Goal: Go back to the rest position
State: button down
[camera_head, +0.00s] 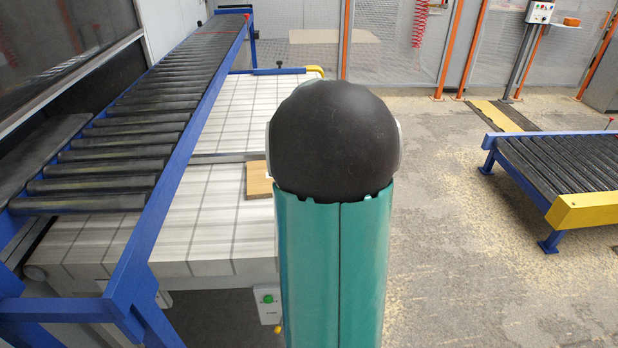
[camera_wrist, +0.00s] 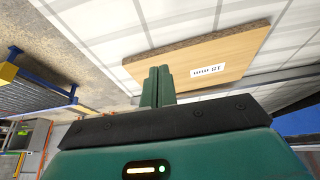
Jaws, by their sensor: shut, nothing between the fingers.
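My gripper (camera_wrist: 158,74) shows in the wrist view with its two green fingers together and nothing between them. A wooden board (camera_wrist: 238,67) with a white printed label (camera_wrist: 207,70) lies on the white tiled surface just beyond the fingertips. The fingertips overlap the board's near edge in the picture; I cannot tell whether they touch it. In the head view only the left part of the board (camera_head: 258,180) shows, and my green and black arm hides the rest. My gripper is hidden there too.
A blue-framed roller conveyor (camera_head: 140,125) runs along the left, beside the white tiled table (camera_head: 215,215). A second roller conveyor (camera_head: 560,165) with a yellow end stands at the right. Wire fencing with orange posts (camera_head: 451,50) closes the back. The floor between is clear.

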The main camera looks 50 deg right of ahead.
dwell(0.3)
jog(key=w+a+r+n+t+y, duration=0.1)
jog(key=a+r+n, duration=0.3)
jog(key=a, duration=0.9)
jog(key=w+a+r+n+t+y, duration=0.1)
jog(key=a+r, duration=0.4)
jog(key=a, duration=0.8)
jog(key=s+a+n, duration=0.2)
jog(key=s+a, duration=0.3)
jog(key=a, duration=0.3)
jog(key=s+a+r+n+y, duration=0.1)
jog(key=s+a+n, duration=0.1)
jog(key=s+a, duration=0.3)
jog(key=a, duration=0.3)
jog(key=shift+s+a+r+n+y, duration=0.2)
jog(key=shift+s+a+n+y, duration=0.1)
jog(key=shift+s+a+n, duration=0.1)
jog(key=shift+d, duration=0.1)
